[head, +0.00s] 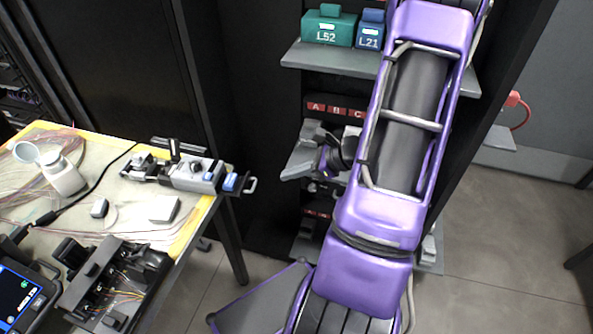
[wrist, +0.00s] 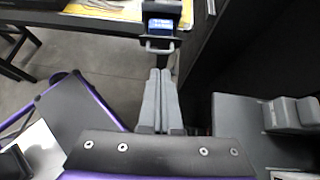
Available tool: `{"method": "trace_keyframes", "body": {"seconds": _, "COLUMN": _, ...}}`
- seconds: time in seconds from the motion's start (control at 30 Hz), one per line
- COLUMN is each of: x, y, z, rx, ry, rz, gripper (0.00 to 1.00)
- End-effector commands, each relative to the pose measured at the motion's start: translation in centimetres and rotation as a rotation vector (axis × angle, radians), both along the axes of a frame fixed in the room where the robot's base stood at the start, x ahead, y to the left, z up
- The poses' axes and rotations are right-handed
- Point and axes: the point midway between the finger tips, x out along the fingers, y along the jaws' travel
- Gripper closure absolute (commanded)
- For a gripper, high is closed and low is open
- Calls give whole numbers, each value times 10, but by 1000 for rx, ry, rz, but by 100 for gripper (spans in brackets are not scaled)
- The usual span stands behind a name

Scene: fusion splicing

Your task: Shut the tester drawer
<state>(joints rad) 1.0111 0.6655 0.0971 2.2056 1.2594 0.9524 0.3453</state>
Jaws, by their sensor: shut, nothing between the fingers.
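The tester (head: 190,172) is a grey and black bench device at the right edge of the table in the head view. Its drawer (head: 232,182) stands out past the table edge, with a blue piece in it and a pale loop handle (head: 251,185) at its end. In the wrist view the drawer shows at the top with its blue piece (wrist: 160,27) and handle (wrist: 160,46). My gripper (wrist: 160,72) is shut and empty, its fingertips pointing at the handle from a little way off; contact is not visible.
A dark rack with shelves (head: 335,58) stands right of the table, bearing green and blue boxes. A grey shelf (wrist: 235,125) with a grey fixture lies close right of my gripper. The table (head: 130,205) carries a dispenser bottle (head: 64,178), fibres and other devices.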

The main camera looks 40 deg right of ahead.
Motion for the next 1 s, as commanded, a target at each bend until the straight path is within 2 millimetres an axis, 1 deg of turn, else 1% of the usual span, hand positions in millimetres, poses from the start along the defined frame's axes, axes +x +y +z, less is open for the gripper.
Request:
{"method": "trace_keyframes", "body": {"seconds": 0.03, "x": 7, "y": 8, "z": -9, "rx": 2, "ry": 1, "rz": 3, "gripper": 100}}
{"method": "trace_keyframes", "body": {"seconds": 0.2, "x": 29, "y": 28, "z": -30, "rx": 2, "ry": 2, "rz": 3, "gripper": 100}}
{"method": "trace_keyframes", "body": {"seconds": 0.4, "x": 47, "y": 43, "z": -47, "rx": 0, "ry": 0, "rz": 1, "gripper": 100}}
{"method": "trace_keyframes", "body": {"seconds": 0.6, "x": 55, "y": 50, "z": -53, "rx": -2, "ry": -1, "rz": 0, "gripper": 100}}
{"method": "trace_keyframes", "body": {"seconds": 0.93, "x": 56, "y": 50, "z": -53, "rx": -2, "ry": -1, "rz": 0, "gripper": 100}}
{"method": "trace_keyframes", "body": {"seconds": 1.0, "x": 59, "y": 54, "z": -54, "rx": -3, "ry": -1, "rz": 2, "gripper": 100}}
